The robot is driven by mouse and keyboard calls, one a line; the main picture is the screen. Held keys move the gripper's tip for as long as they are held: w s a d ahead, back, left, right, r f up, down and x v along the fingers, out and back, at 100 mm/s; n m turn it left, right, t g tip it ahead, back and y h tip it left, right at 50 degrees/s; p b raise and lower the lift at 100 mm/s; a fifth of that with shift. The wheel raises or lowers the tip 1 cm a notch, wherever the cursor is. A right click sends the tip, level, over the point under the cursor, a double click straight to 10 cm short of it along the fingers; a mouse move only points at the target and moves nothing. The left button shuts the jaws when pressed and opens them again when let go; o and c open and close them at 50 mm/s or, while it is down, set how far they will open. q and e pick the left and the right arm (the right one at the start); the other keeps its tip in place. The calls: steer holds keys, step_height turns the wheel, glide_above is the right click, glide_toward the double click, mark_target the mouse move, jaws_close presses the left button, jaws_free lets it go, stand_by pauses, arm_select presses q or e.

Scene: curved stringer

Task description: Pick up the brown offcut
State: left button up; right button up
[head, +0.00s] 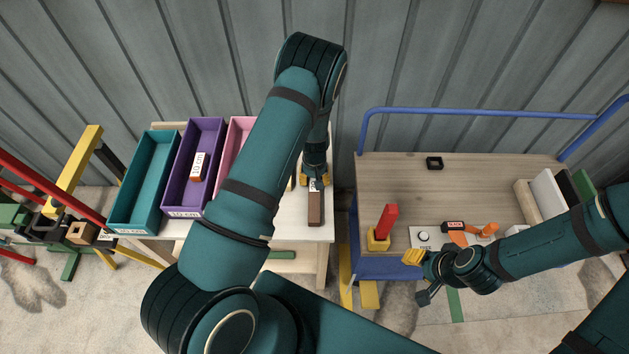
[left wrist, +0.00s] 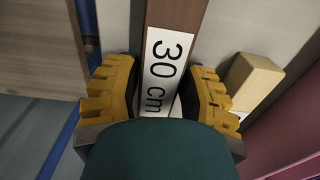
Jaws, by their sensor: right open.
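The brown offcut (head: 315,208) lies on the right part of the white-topped table. In the left wrist view, the offcut (left wrist: 178,15) runs between my left gripper's yellow fingers and bears a white "30 cm" label. My left gripper (head: 314,180) is at the offcut's far end, one finger on each side. In the left wrist view, my left gripper (left wrist: 162,95) shows narrow gaps beside the offcut, so it looks open around it. My right gripper (head: 415,270) is open and empty at the trolley's front edge. My left arm hides the middle of the table.
Teal (head: 146,185), purple (head: 207,140) and pink (head: 236,135) bins stand left on the table. A wooden block (left wrist: 255,80) lies right of my left gripper. The blue-railed trolley (head: 390,175) carries a red-handled tool (head: 388,222) and a black square piece (head: 434,162).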

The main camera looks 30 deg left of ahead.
arm_select(q)
jaws_close()
